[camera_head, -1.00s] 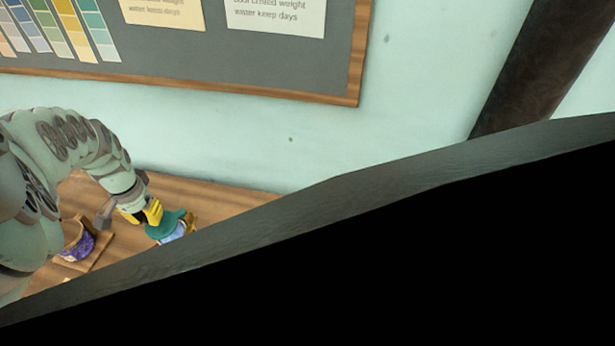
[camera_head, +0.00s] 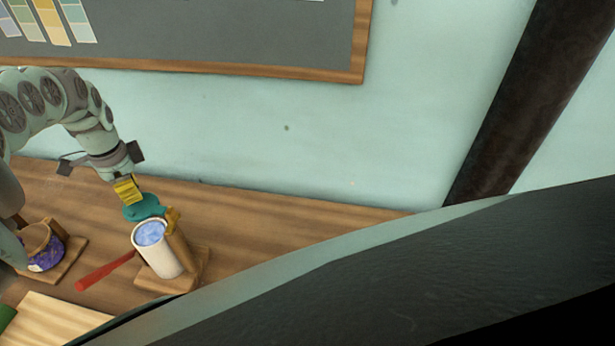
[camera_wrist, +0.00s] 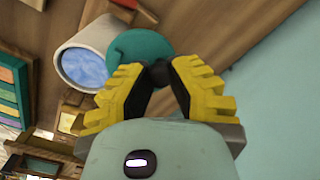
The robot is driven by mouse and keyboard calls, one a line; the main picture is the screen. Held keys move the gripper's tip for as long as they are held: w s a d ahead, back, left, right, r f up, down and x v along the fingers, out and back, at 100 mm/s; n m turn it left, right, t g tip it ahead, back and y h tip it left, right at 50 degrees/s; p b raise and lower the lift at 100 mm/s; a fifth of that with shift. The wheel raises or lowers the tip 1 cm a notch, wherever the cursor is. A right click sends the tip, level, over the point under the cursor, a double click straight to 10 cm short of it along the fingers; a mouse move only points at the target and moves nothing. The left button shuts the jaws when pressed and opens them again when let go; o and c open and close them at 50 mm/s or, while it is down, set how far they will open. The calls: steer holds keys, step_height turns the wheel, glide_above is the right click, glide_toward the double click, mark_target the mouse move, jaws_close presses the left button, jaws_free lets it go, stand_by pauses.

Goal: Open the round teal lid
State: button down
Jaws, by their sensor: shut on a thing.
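The round teal lid (camera_head: 143,207) is lifted off the mouth of a white cup (camera_head: 165,262) and stands tilted at the rim's far side. The cup is open on top and shows something blue (camera_head: 150,233) inside. In the wrist view the lid (camera_wrist: 138,48) is at the fingertips (camera_wrist: 162,72) and overlaps the cup's rim (camera_wrist: 105,32). A wooden piece (camera_head: 173,222) is at the rim beside the lid; how the lid joins it is partly hidden.
The cup stands on a small wooden base (camera_head: 190,279) on the wooden table (camera_head: 260,212). A red stick-like thing (camera_head: 104,272) lies left of it. A purple jar (camera_head: 48,258) stands further left. The wall (camera_head: 300,150) is behind; the table right of the cup is clear.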

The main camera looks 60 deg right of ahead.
steer(key=m+b, duration=0.1)
steer(key=d+m+b, duration=0.1)
steer(key=shift+w+d+f+b, duration=0.15)
steer(key=shift+w+f+b, duration=0.05)
steer(key=shift+f+b, duration=0.2)
steer(key=shift+s+d+r+m+b, duration=0.1)
steer(key=shift+d+m+b, duration=0.25)
steer(key=shift+m+b, duration=0.3)
steer(key=shift+d+r+m+b, duration=0.1)
steer(key=shift+d+m+b, duration=0.2)
steer(key=shift+m+b, duration=0.35)
steer(key=c, duration=0.8)
jaws_free()
steer(key=shift+d+r, duration=0.1)
steer(key=shift+r, duration=0.1)
step_height(320, 180, up, 12)
steer(key=shift+s, duration=0.1)
